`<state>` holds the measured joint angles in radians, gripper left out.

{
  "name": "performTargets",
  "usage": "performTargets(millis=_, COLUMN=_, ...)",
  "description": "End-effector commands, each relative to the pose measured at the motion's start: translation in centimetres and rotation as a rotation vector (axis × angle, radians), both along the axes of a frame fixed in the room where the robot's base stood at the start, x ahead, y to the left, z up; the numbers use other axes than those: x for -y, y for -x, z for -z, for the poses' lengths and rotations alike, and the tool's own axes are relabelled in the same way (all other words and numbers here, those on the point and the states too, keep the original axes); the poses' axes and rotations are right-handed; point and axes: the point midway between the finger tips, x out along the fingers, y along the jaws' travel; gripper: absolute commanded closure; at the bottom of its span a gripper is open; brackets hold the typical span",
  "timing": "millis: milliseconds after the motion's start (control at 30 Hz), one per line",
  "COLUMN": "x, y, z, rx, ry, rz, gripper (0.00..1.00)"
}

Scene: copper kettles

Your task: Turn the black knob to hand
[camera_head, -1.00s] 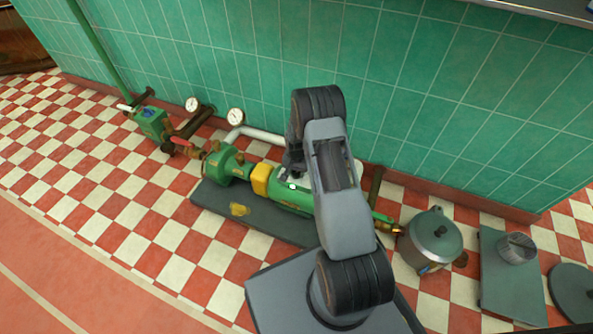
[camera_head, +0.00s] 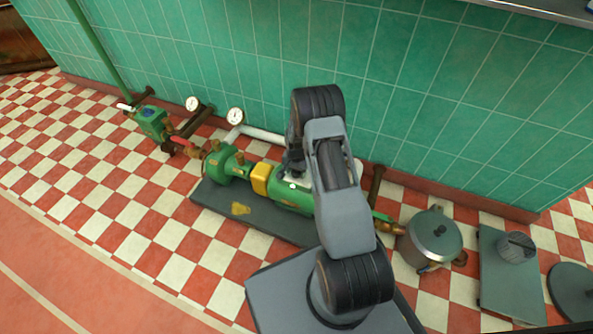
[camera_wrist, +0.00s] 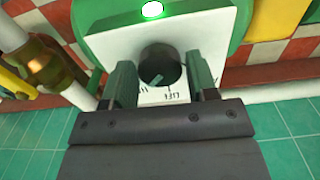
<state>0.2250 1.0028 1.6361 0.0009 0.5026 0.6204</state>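The black knob (camera_wrist: 160,62) is a dark round knob on a white panel (camera_wrist: 108,52) of the green machine, with a pale mark on its face. Small dark lettering is on the panel beside it, too small to read surely. My gripper (camera_wrist: 162,78) has one finger on each side of the knob, with what looks like a narrow gap; it looks open. Whether either finger touches the knob is not clear. In the head view my arm hides the knob and gripper; the green machine (camera_head: 292,196) shows left of it.
A yellow coupling (camera_head: 260,178) and a dark base plate (camera_head: 270,228) belong to the machine. A lidded metal pot (camera_head: 432,240) stands at right. The tiled wall (camera_head: 250,60) is close behind. Checkered floor is clear at left.

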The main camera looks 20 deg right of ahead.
Motion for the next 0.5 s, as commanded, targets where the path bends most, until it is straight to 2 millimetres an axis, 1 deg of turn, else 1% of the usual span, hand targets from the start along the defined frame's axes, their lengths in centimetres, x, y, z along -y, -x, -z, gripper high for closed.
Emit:
performTargets(millis=33, x=0.01, y=-0.01, z=-0.01, rx=0.0, ry=0.0, rz=-0.001, gripper=0.43)
performTargets(millis=133, x=0.0, y=0.0, z=-0.01, rx=0.0, ry=0.0, rz=-0.001, gripper=0.33)
performTargets(millis=167, x=0.0, y=0.0, z=-0.01, rx=0.0, ry=0.0, rz=-0.002, gripper=0.31)
performTargets(millis=367, x=0.0, y=0.0, z=-0.03, rx=0.0, ry=0.0, rz=-0.002, gripper=0.31)
performTargets(millis=500, x=0.0, y=-0.04, z=-0.94, rx=0.001, ry=0.001, rz=-0.003, gripper=0.31)
